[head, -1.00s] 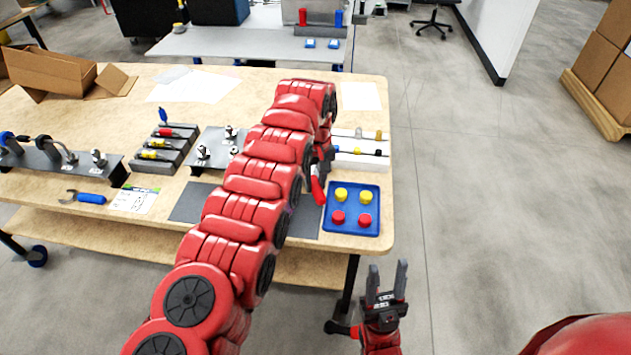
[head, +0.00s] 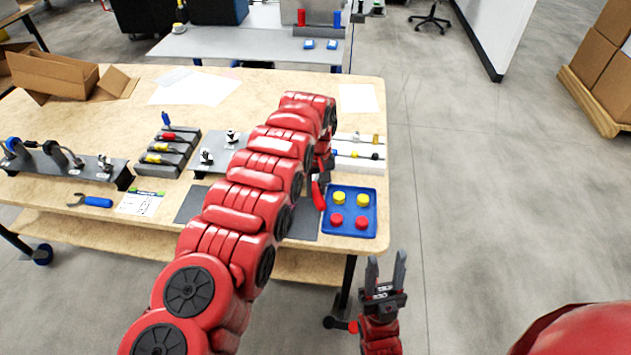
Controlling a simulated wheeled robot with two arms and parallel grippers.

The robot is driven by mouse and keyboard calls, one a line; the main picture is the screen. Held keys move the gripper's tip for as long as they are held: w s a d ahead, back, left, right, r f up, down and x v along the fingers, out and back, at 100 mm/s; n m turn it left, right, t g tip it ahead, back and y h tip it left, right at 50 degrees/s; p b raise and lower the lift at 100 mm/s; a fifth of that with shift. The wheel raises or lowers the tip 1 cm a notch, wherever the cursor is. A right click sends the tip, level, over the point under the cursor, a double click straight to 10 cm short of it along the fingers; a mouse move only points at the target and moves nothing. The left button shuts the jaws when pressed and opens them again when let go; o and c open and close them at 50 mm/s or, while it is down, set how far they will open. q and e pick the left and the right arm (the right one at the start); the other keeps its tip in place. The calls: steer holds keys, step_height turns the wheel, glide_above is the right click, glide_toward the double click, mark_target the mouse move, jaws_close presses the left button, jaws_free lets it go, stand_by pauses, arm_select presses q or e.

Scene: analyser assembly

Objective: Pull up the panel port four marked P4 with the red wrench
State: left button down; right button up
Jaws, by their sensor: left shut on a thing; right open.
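My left gripper (head: 322,172) is at the right end of the table, mostly hidden behind my red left arm. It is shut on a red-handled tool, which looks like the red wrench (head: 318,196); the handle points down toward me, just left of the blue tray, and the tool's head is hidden. A grey panel with silver ports (head: 207,157) stands mid-table, partly covered by my arm. A long grey stand with fittings (head: 68,168) is at the left. No P4 mark is readable. My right gripper (head: 384,280) is open and empty, off the table's front right corner.
A blue tray (head: 328,231) holds yellow and red caps. A white rack (head: 352,163) stands behind it. A dark holder with screwdrivers (head: 152,170) stands left of the panel. A blue-handled wrench (head: 92,202) and a label sheet (head: 140,203) lie in front. A dark mat (head: 190,204) is partly covered.

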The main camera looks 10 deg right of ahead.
mark_target(318, 200)
arm_select(q)
steer(key=shift+s+r+p, duration=0.2)
steer(key=shift+s+p, duration=0.25)
steer(key=shift+p, duration=1.1)
steer(key=shift+s+d+p, duration=0.1)
steer(key=shift+s+p, duration=0.35)
steer(key=shift+p, duration=0.2)
steer(key=shift+s+f+p, duration=0.1)
steer(key=shift+s+p, duration=0.2)
steer(key=shift+f, duration=0.1)
steer(key=shift+s+r+p, duration=0.35)
steer(key=shift+r+p, duration=0.1)
steer(key=shift+p, duration=0.05)
step_height(318, 200, up, 8)
steer(key=s+p, duration=0.2)
steer(key=p, duration=0.4)
steer(key=shift+a+p, duration=0.35)
steer(key=shift+a, duration=0.05)
